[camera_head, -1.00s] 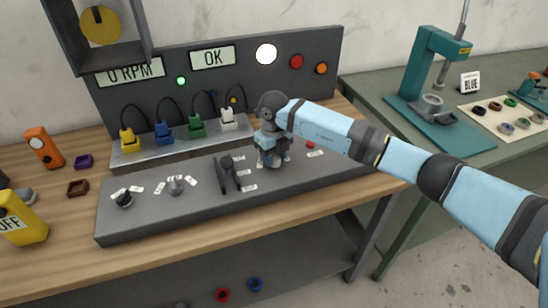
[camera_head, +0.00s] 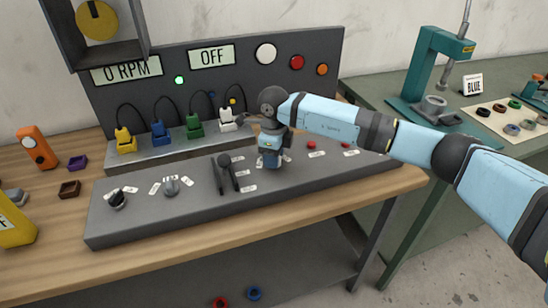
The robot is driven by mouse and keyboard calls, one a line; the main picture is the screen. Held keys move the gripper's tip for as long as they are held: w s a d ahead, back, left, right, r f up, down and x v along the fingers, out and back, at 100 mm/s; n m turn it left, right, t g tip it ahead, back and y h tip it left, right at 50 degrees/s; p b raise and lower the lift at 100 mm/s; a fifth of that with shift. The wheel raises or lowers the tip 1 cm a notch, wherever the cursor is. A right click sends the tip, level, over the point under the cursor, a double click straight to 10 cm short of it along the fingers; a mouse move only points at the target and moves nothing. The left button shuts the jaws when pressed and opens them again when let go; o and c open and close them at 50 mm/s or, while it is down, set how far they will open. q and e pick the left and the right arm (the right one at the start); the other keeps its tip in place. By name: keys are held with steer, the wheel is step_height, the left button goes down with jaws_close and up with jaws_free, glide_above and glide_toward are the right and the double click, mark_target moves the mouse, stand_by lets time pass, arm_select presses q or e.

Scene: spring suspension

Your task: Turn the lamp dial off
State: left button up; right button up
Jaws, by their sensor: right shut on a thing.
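The grey control console (camera_head: 140,225) lies along the front of the bench. My right gripper (camera_head: 270,160) points down at the console, right of the black lever (camera_head: 226,172). It is shut on a dial that the gripper itself hides, presumably the lamp dial. The round lamp (camera_head: 266,53) on the back panel is dull white. The display (camera_head: 212,56) beside it reads OFF. My left gripper is not in view.
Two other dials (camera_head: 117,199) (camera_head: 171,187) sit on the console's left part, with small white labels around them. Red buttons (camera_head: 311,145) are right of the gripper. Yellow, blue, green and white plugs (camera_head: 158,133) stand behind on a ledge.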

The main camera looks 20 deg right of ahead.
stand_by(0.4)
steer(key=o, duration=0.9)
steer(key=shift+o, duration=0.2)
steer(key=shift+r, duration=0.15)
step_height(320, 180, up, 14)
steer(key=shift+f, duration=0.2)
